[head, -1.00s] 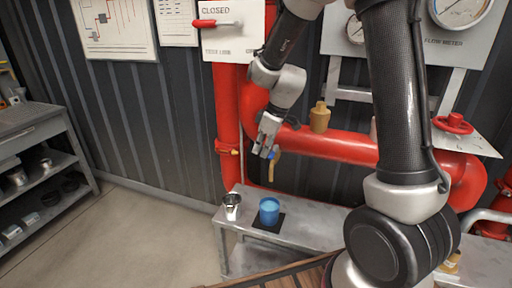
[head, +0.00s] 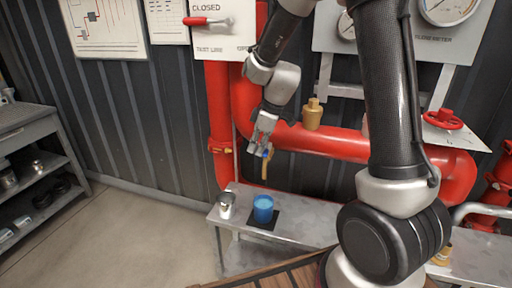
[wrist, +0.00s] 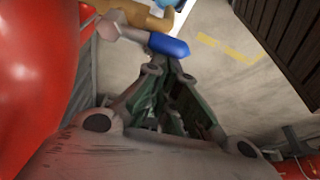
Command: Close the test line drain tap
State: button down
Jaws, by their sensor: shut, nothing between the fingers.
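The drain tap (head: 265,170) is a brass tap hanging below the large red pipe, its outlet pointing down. Its lever ends in a blue grip (head: 268,153). In the wrist view the blue grip (wrist: 168,45) sits at the end of a grey lever, beside the brass tap body (wrist: 150,17). My gripper (head: 260,150) is shut and empty, pointing down beside the blue grip. In the wrist view my fingertips (wrist: 170,72) lie just short of the grip; I cannot tell whether they touch it.
A blue cup (head: 263,209) on a dark mat and a metal cup (head: 226,205) stand on the grey bench (head: 310,230) below. The red pipe (head: 330,143) runs close to my gripper. A board (head: 222,28) marked CLOSED with a red lever hangs above. Open floor lies left.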

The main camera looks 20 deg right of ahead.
aim_at(267, 153)
jog(key=n, duration=0.1)
jog(key=s+d+n+g, duration=0.1)
jog(key=n, duration=0.2)
jog(key=shift+s+d, duration=0.3)
jog(key=shift+s, duration=0.1)
jog(key=n, duration=0.1)
jog(key=d+n+g, duration=0.1)
jog(key=n, duration=0.1)
jog(key=shift+s+d, duration=0.15)
jog(key=shift+s, duration=0.2)
jog(key=d+n, duration=0.1)
jog(key=n, duration=0.1)
jog(key=d+n+g, duration=0.1)
jog(key=n, duration=0.1)
jog(key=d+n, duration=0.1)
jog(key=shift+s+d+n+g, duration=0.2)
jog(key=shift+s+n+g, duration=0.05)
jog(key=shift+n+g, duration=0.15)
jog(key=shift+w, duration=0.15)
jog(key=shift+w+a, duration=0.3)
jog(key=shift+w, duration=0.3)
jog(key=shift+a, duration=0.1)
